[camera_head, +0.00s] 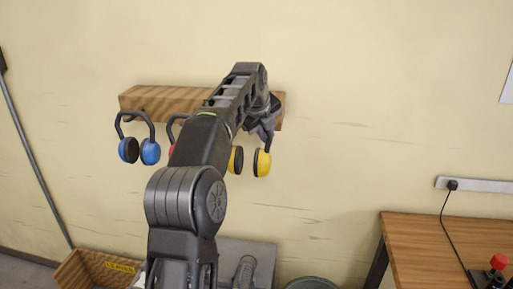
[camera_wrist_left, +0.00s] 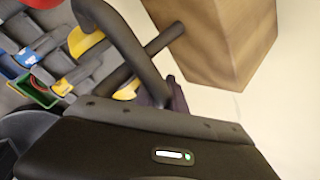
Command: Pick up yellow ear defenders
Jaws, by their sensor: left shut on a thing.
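The yellow ear defenders (camera_head: 262,162) hang at the right part of the wooden rail, their two yellow cups low and partly behind my left arm. My left gripper (camera_head: 262,118) is at the top of their dark headband and is shut on it. In the left wrist view the dark headband (camera_wrist_left: 118,36) curves up close to my left gripper (camera_wrist_left: 165,96), with a yellow cup (camera_wrist_left: 84,42) at its end. A dark peg runs from the rail beside the band; I cannot tell whether the band still rests on it. My right gripper is not in view.
The wooden rail (camera_head: 150,97) is fixed to the wall. Blue ear defenders (camera_head: 150,152) hang at its left, and red ear defenders (camera_head: 172,151) are mostly hidden by my arm. A wooden crate (camera_head: 98,268) stands below. A table (camera_head: 425,240) is at the right.

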